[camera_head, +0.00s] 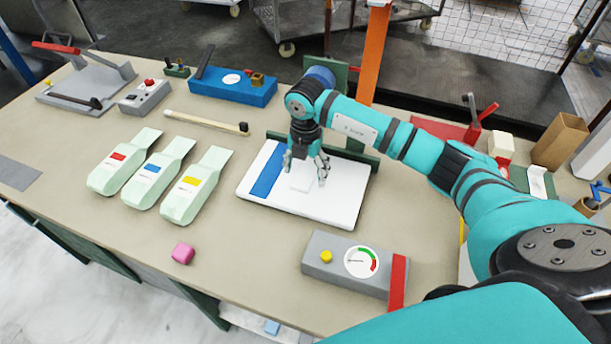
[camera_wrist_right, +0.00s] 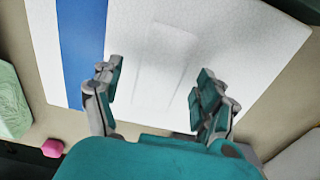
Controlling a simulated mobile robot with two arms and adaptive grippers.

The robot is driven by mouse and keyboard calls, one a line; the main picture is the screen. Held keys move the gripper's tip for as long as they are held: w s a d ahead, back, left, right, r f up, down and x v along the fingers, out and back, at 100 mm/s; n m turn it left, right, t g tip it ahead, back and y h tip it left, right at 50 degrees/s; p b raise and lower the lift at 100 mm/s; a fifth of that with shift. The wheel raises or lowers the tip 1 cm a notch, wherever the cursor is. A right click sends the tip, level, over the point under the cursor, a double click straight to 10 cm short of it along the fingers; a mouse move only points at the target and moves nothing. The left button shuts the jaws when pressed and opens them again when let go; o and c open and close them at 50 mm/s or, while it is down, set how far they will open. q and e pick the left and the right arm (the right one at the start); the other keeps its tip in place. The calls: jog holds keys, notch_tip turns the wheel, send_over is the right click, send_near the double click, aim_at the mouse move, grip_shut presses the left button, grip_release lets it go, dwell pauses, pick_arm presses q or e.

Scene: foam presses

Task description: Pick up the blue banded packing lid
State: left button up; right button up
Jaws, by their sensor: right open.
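The packing lid (camera_head: 332,196) is a flat white slab with a blue band (camera_head: 267,172) across its left part. It lies on the tan table, and it also fills much of the right wrist view (camera_wrist_right: 240,50), where its blue band (camera_wrist_right: 80,45) is at the left. A low white raised block (camera_head: 300,178) is on the lid's middle. My right gripper (camera_head: 306,172) is over this raised part, fingers pointing down. My left gripper is not in view.
Three pale green bottle-like packs (camera_head: 155,180) lie left of the lid. A pink cube (camera_head: 183,253) and a grey gauge box (camera_head: 345,262) are in front. Behind are a wooden stick (camera_head: 205,122), a blue box (camera_head: 232,86) and a green bracket (camera_head: 350,153) at the lid's back edge.

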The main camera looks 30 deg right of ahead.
jog(key=shift+f, duration=0.35)
jog(key=c, duration=1.1)
